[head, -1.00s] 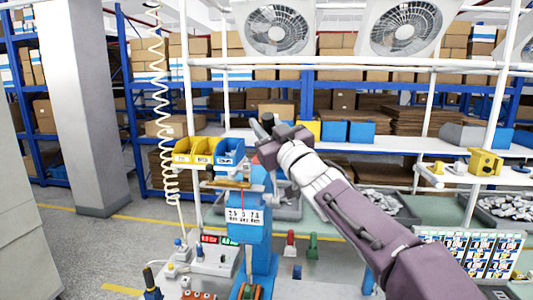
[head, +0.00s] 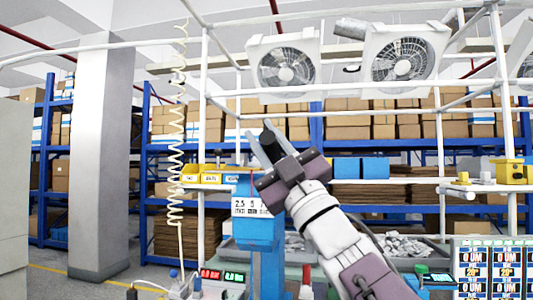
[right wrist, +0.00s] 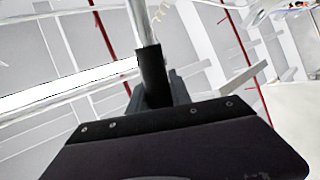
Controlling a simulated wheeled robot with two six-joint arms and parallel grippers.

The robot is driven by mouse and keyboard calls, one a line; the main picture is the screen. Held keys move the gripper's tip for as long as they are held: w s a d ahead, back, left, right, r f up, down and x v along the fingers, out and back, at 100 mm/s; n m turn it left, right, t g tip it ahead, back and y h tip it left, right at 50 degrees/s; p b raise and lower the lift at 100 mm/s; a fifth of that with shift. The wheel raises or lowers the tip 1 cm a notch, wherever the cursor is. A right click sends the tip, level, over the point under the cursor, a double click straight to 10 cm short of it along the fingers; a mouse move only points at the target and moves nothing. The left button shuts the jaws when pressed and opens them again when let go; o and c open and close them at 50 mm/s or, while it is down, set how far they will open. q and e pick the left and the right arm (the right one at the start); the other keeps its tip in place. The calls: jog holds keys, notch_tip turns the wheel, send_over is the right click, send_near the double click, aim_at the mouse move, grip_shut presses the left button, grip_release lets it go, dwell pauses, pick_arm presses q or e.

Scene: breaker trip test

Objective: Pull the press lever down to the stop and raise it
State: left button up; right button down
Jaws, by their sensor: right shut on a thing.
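The blue press (head: 262,240) stands upright at the middle of the head view, with a white number plate (head: 250,207) on its front. My right gripper (head: 262,143) is above the press column, its fingers pointing up and left. In the right wrist view, it is shut on the black grip of the press lever (right wrist: 153,72). The lever's bare metal rod (right wrist: 140,20) runs upward from that grip. In the head view, the dark grip end (head: 268,124) shows at the fingertips, and the rest of the lever is hard to make out. My left gripper is not in view.
Yellow bins (head: 190,173) and a blue box (head: 346,168) stand on the shelf behind the press. A coiled white hose (head: 176,130) hangs left. A label board (head: 492,265) stands at lower right.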

jog(key=shift+s+a+f+n+g+y+b, duration=0.1)
jog(key=shift+f+n+g+y+b, duration=0.05)
jog(key=shift+f+n+y+b, duration=0.2)
jog(key=shift+s+a+f+n+g+y+b, duration=0.1)
jog(key=shift+f+n+g+y+b, duration=0.05)
jog(key=shift+f+n+y+b, duration=0.15)
jog(key=shift+f, duration=0.1)
jog(key=c, duration=1.2)
grip_release()
jog(key=shift+o, duration=0.2)
jog(key=b+v, duration=0.3)
jog(key=v, duration=0.5)
jog(key=shift+s+d+f, duration=0.1)
jog(key=shift+f, duration=0.05)
jog(key=shift+s+d+f, duration=0.2)
jog(key=shift+f, duration=0.05)
